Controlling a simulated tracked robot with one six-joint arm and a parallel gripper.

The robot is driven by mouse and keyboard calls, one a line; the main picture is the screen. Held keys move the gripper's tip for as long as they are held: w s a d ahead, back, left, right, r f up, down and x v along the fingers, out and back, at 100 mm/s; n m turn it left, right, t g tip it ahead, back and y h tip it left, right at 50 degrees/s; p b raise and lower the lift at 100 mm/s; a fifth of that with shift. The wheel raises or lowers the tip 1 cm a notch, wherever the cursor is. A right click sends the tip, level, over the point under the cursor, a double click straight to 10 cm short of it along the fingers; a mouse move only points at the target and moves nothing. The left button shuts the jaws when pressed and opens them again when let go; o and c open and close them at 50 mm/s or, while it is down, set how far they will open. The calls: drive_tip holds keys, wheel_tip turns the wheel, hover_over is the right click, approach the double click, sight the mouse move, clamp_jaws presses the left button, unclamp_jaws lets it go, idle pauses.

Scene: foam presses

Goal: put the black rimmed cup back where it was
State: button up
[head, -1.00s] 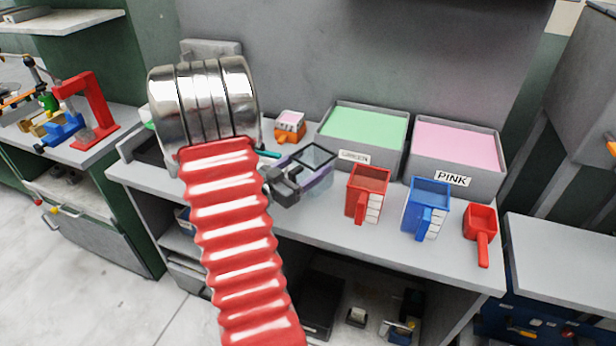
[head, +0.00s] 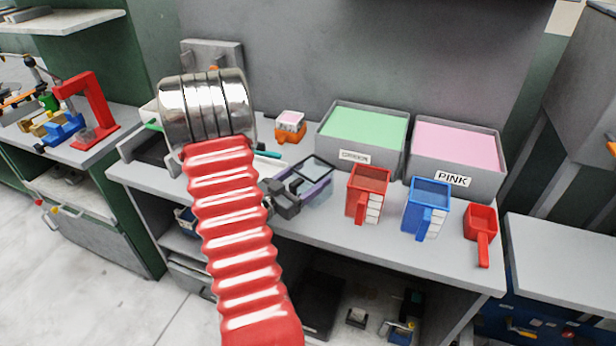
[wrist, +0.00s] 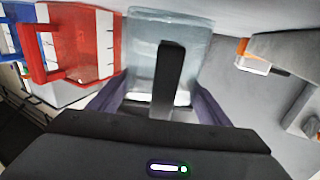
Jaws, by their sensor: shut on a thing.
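The black rimmed cup (head: 317,170) is a clear cup with a dark rim. In the head view it is at the bench, left of the red cup (head: 368,193). My gripper (head: 304,188) is shut on it, with its purple fingers on either side. In the wrist view the clear cup (wrist: 190,60) shows its black handle between the fingers of my gripper (wrist: 160,100). The cup is low over the bench top; I cannot tell whether its base touches. My red arm hides part of the bench to the left.
A blue cup (head: 427,208) and a red scoop (head: 481,230) stand to the right. Behind are the green bin (head: 358,158) and the pink bin (head: 453,180). A small orange cup (head: 290,130) stands behind left. Bench top (head: 330,225) in front is clear.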

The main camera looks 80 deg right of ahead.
sight(291, 188)
drive_tip(key=o, duration=1.5)
drive_tip(key=shift+o, duration=0.2)
drive_tip(key=v, duration=1.2)
